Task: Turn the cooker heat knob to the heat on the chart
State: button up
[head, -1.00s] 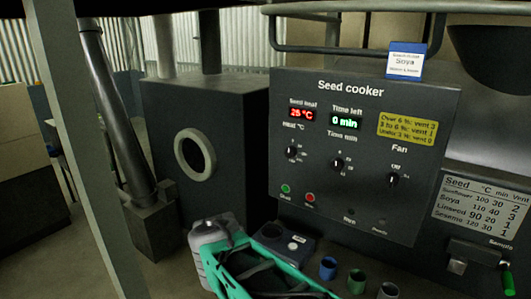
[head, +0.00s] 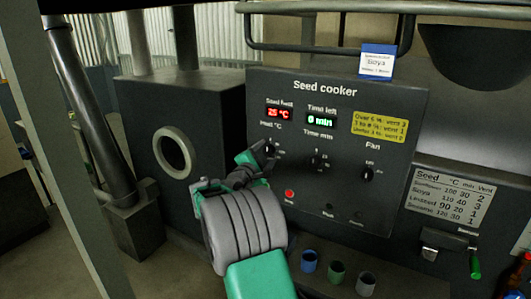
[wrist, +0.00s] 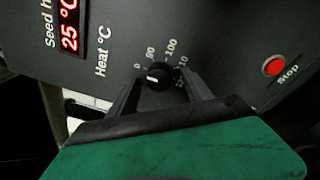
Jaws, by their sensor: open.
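The heat knob (wrist: 159,75) is a round black knob on the cooker's grey panel, with a scale of numbers around it. Its white mark points left in the wrist view, toward the 0 side. My gripper (wrist: 163,80) is open, with one finger on each side of the knob; contact cannot be told. In the head view my gripper (head: 259,154) covers part of the heat knob (head: 271,147). The chart (head: 449,196) lists Soya at 110 °C, 40 min, vent 3. The card (head: 377,62) on top reads Soya. The heat display (head: 279,114) reads 25 °C.
The time knob (head: 319,163) and fan knob (head: 367,173) sit to the right. A red stop button (wrist: 274,66) is near my gripper. Blue (head: 309,260), green (head: 337,272) and grey (head: 366,284) cups stand below the panel.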

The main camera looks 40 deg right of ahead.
grip_shut()
dwell(0.6)
